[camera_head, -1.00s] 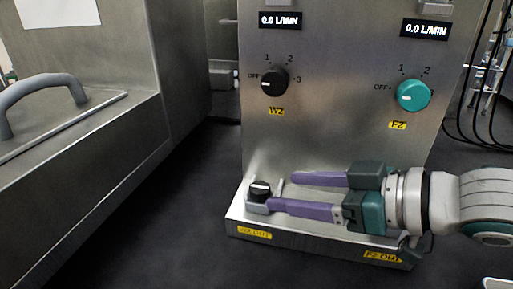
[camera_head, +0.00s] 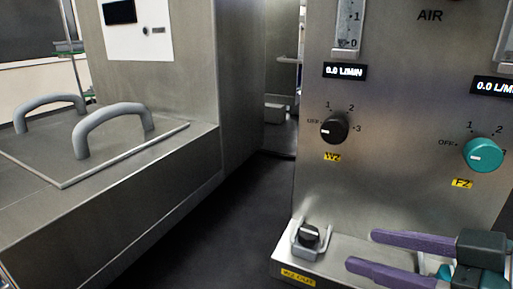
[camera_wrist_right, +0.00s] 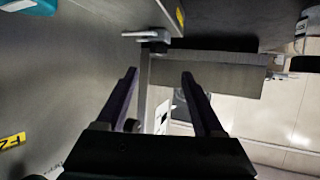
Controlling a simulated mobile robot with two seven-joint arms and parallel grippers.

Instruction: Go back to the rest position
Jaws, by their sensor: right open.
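My right gripper (camera_head: 362,254) comes in from the right edge in the head view. Its two purple fingers are apart with nothing between them, and they point left. It hovers over the steel ledge (camera_head: 345,262) at the foot of the panel, to the right of a small black valve knob (camera_head: 309,236). In the right wrist view the gripper's fingers (camera_wrist_right: 160,82) also stand apart and empty. My left gripper is in neither view.
The steel panel (camera_head: 400,190) carries a black WZ knob (camera_head: 334,128) and a teal FZ knob (camera_head: 483,154). A steel cabinet with grey handles (camera_head: 113,128) stands at left. Dark floor (camera_head: 235,215) lies free between them.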

